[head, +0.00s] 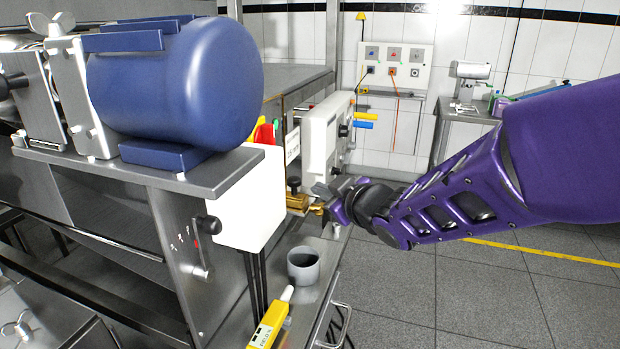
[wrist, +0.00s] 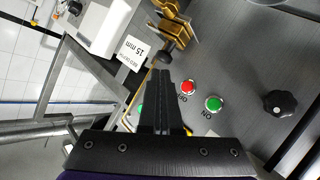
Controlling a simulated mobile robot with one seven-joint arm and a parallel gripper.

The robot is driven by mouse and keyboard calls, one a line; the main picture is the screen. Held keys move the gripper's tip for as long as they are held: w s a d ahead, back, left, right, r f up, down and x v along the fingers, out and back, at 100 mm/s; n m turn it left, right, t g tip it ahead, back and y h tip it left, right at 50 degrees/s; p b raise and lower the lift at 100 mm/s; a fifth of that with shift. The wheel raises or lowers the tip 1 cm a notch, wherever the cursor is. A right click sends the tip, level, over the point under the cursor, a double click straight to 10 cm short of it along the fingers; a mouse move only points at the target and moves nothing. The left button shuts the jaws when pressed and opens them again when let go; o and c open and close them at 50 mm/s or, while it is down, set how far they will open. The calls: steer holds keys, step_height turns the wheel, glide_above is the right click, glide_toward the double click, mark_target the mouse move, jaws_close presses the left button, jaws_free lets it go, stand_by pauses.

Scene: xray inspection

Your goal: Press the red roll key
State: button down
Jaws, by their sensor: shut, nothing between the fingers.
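A round red button (wrist: 188,88) with a pale rim sits on a grey metal panel in the wrist view, with lettering beside it that I cannot fully read. It is the only red button I see there. My gripper (wrist: 161,78) is shut and empty, its black fingers reaching up the picture just left of the red button. I cannot tell whether they touch the panel. In the head view my gripper (head: 332,203) is at the machine's side, near brass parts (head: 298,202); the red button cannot be made out there.
A green button (wrist: 213,104) marked ON is right of the red one; another green button (wrist: 140,107) is partly hidden by the fingers. A black knob (wrist: 280,103) stands further right. In the head view, a grey cup (head: 303,266) and yellow handheld device (head: 270,323) are below.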

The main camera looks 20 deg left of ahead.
mark_target(267, 181)
steer(key=a+b, duration=0.3)
steer(key=a, duration=0.4)
steer(key=shift+w+a, duration=0.25)
steer(key=shift+a, duration=0.15)
stand_by(1.7)
steer(key=shift+a, duration=0.85)
stand_by(0.8)
steer(key=shift+d, duration=0.15)
steer(key=shift+d+p, duration=0.55)
steer(key=shift+d, duration=0.15)
